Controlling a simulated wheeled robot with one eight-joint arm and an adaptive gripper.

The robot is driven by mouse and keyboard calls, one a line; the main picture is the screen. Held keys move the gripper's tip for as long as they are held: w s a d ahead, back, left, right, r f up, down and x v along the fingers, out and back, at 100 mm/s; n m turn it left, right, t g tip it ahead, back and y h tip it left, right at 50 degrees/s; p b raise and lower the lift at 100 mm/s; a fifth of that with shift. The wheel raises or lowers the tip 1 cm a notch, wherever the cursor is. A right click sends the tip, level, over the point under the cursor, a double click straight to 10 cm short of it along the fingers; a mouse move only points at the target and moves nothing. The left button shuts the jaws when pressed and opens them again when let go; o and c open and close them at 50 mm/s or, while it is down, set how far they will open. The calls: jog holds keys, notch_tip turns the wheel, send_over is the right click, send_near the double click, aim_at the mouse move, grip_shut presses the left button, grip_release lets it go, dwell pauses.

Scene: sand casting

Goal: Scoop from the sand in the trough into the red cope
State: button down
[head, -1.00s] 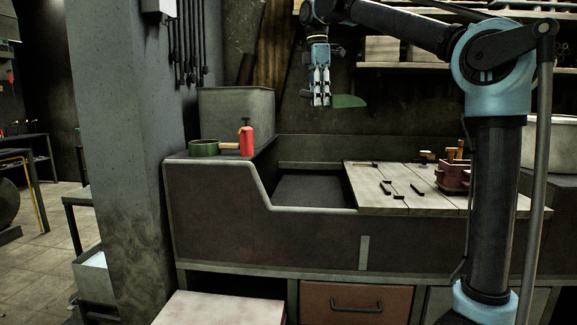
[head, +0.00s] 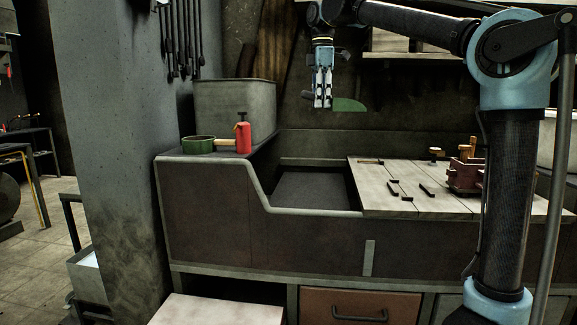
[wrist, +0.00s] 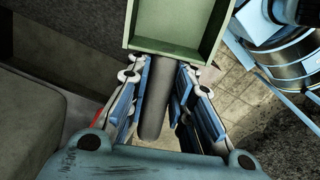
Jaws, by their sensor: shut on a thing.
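My gripper (head: 322,103) hangs above and behind the trough, well clear of it. It is shut on the handle of a green scoop (head: 350,105). In the wrist view the scoop (wrist: 180,40) is a square-edged green pan whose visible inside shows no sand, and its dark handle (wrist: 155,95) lies between the fingers. Dark sand (head: 312,190) lies in the trough (head: 262,187), low in the middle of the bench. The red cope (head: 465,178) stands on the wooden boards at the right, with wooden pieces at its top. Its inside is hidden.
A red bottle (head: 243,137) and a green round sieve (head: 198,145) stand on the left ledge, before a grey bin (head: 235,108). Small dark tools lie on the wooden boards (head: 385,178). A shelf (head: 420,60) is on the back wall. A pillar (head: 115,150) stands left.

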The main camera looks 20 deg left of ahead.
jog(key=a+f+m+g+y, duration=0.1)
jog(key=a+f+m+y, duration=0.15)
jog(key=a+f, duration=0.6)
jog(key=a+f+m+g+y, duration=0.1)
jog(key=a+f+y, duration=0.25)
jog(key=f, duration=1.05)
jog(key=shift+w+d+f+t+h, duration=0.25)
jog(key=shift+w+d+f+h, duration=0.35)
jog(key=shift+d+f, duration=2.7)
jog(key=shift+w+d+f+t+h, duration=0.4)
jog(key=shift+d+f, duration=1.55)
jog(key=shift+f, duration=2.5)
jog(key=a+r+h, duration=0.4)
jog(key=r+h, duration=0.1)
jog(key=r, duration=0.4)
jog(key=shift+s+r+t, duration=0.3)
jog(key=shift+s+t, duration=0.05)
jog(key=shift+t, duration=0.1)
jog(key=shift+n, duration=0.25)
jog(key=shift+s, duration=0.1)
